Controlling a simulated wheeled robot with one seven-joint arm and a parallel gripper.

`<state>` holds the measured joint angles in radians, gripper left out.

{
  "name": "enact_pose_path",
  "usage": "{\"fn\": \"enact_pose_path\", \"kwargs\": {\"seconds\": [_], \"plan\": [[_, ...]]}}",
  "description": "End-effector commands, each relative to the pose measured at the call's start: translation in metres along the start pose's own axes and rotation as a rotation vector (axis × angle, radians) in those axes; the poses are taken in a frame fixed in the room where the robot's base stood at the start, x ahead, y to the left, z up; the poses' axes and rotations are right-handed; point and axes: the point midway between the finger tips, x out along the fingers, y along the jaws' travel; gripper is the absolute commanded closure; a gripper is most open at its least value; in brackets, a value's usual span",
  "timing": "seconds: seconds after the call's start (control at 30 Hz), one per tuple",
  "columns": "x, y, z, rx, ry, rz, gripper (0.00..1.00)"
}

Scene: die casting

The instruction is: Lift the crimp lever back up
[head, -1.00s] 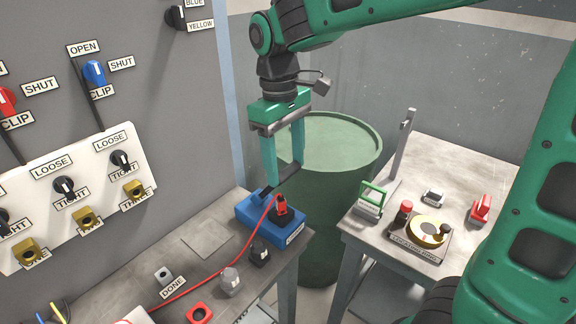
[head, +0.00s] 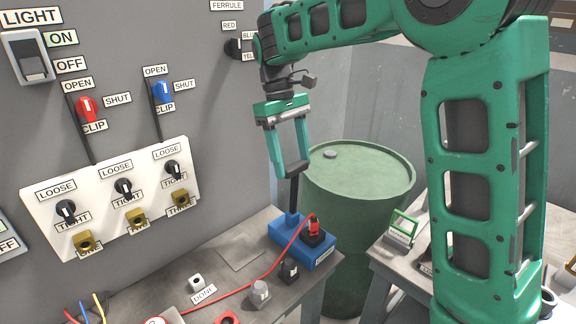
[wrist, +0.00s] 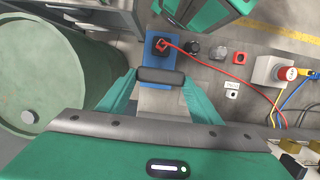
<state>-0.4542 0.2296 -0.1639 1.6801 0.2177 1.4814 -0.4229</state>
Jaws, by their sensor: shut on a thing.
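The crimp lever (head: 293,190) is a dark bar rising from the blue crimp base (head: 283,240) on the left bench. It stands close to upright. My gripper (head: 293,168) is above the base with its green fingers shut on the lever's grip at the top. In the wrist view the lever's dark grip (wrist: 161,76) lies crosswise between the fingertips, over the blue base (wrist: 158,28). A black block with a red plug (head: 314,228) sits on the base at its right, with a red cable running from it.
A green drum (head: 358,190) stands right behind the bench. A panel (head: 120,195) with knobs and brass sockets is on the left wall. Grey and black parts (head: 260,292) sit on the bench front. A green-handled item (head: 402,228) is on the right table.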

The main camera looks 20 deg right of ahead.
Motion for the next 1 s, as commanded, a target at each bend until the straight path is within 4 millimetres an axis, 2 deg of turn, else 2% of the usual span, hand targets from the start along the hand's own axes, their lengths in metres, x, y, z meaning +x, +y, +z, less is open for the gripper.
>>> {"fn": "enact_pose_path", "kwargs": {"seconds": [0.2,0.57,0.6,0.67,1.0], "plan": [[-0.0002,0.0044,-0.0072,0.006,0.004,0.001,0.82],[0.0003,0.0051,-0.0073,0.008,0.003,0.001,0.82],[0.0003,0.0052,-0.0072,0.008,0.003,0.001,0.39],[0.0003,0.0052,-0.0072,0.008,0.003,0.001,0.25],[-0.0019,0.0039,-0.0062,0.006,0.002,0.000,0.23]]}}
